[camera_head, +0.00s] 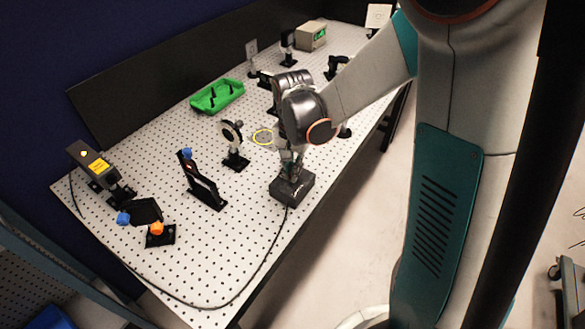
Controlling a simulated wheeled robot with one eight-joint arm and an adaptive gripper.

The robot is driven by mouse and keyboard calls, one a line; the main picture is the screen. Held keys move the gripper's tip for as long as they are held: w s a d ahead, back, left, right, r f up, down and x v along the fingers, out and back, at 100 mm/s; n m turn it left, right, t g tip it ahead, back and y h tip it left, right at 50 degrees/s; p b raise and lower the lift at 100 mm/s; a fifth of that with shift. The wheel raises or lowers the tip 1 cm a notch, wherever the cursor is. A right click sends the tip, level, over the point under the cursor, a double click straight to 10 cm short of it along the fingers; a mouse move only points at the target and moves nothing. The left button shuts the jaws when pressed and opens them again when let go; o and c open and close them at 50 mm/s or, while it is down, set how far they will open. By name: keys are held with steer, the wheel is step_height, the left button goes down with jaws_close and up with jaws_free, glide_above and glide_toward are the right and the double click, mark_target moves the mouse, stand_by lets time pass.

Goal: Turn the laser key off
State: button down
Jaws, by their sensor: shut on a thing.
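The laser key box is a small dark box (292,188) near the front edge of the white perforated table, with a black cable running from it. My gripper (287,168) is directly above the box, pointing down, its fingers at the box's top. It is shut on what appears to be the key. The key itself is hidden between the fingers, so its turned position cannot be told. A dark laser housing with a yellow label (98,166) stands at the table's far left.
The perforated table (235,255) carries several optics mounts. A round mount (234,145) and a black bracket (203,185) stand left of the box. A green tray (216,96) and beige box (311,36) lie farther back.

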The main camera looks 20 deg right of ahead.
steer(key=n, duration=0.8)
steer(key=shift+b, duration=0.4)
steer(key=n, duration=0.3)
steer(key=shift+n, duration=2.3)
steer(key=c, duration=1.7)
jaws_free()
